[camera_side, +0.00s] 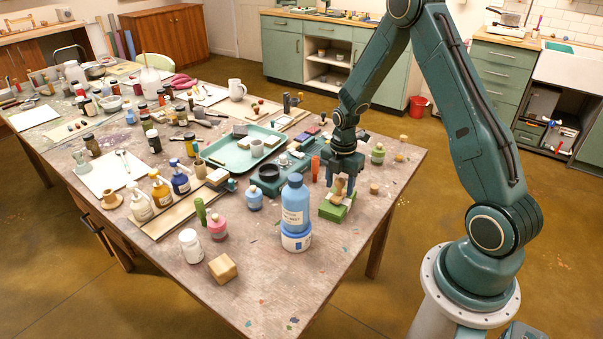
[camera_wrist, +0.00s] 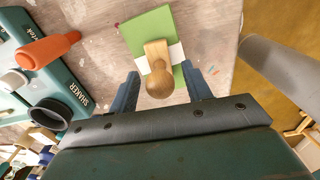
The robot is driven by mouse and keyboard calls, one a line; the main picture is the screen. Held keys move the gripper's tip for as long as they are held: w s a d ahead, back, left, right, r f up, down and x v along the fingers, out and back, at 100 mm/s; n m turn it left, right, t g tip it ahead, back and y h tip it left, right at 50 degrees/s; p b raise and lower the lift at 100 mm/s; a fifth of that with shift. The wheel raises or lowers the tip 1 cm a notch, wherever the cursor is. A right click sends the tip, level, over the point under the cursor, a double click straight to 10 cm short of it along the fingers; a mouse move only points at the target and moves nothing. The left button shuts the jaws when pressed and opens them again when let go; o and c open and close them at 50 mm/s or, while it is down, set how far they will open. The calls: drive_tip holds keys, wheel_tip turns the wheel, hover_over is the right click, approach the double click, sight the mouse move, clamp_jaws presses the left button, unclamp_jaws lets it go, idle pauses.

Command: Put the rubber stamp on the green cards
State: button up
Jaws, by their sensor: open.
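The rubber stamp (camera_wrist: 160,82) has a round wooden handle and a wooden base. It stands upright on the green cards (camera_wrist: 147,28), over a white band around them, in the wrist view. The green cards lie on the table and also show in the side view (camera_side: 333,212), with the stamp (camera_side: 339,190) on top. My gripper (camera_wrist: 165,78) is open, its two fingers apart on either side of the stamp's handle, with gaps between. In the side view my gripper (camera_side: 341,178) is low over the cards and partly hides the stamp.
A blue bottle (camera_side: 295,200) stands left of the cards. A teal shaker (camera_wrist: 50,85) with an orange cylinder (camera_wrist: 47,50) on it lies beside them. Small wooden pieces (camera_side: 374,188) are to the right, near the table's edge. The front corner is mostly clear.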

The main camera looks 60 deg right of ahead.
sight(340, 180)
wheel_tip(340, 180, up, 10)
drive_tip(key=shift+f, duration=0.15)
idle(0.3)
idle(0.5)
drive_tip(key=shift+a+r, duration=0.3)
drive_tip(key=shift+r, duration=0.2)
drive_tip(key=s+a+r+m+t, duration=0.2)
drive_tip(key=s+a+r+m, duration=0.45)
drive_tip(key=r, duration=0.25)
drive_tip(key=s+a+r+m+t, duration=0.2)
drive_tip(key=s+a+r+m, duration=0.35)
drive_tip(key=a+r, duration=0.25)
drive_tip(key=s+a+r+m+t, duration=0.1)
drive_tip(key=s+a+m, duration=0.2)
drive_tip(key=s+m, duration=0.3)
drive_tip(key=shift+s+r+t, duration=0.3)
drive_tip(key=shift+s, duration=0.3)
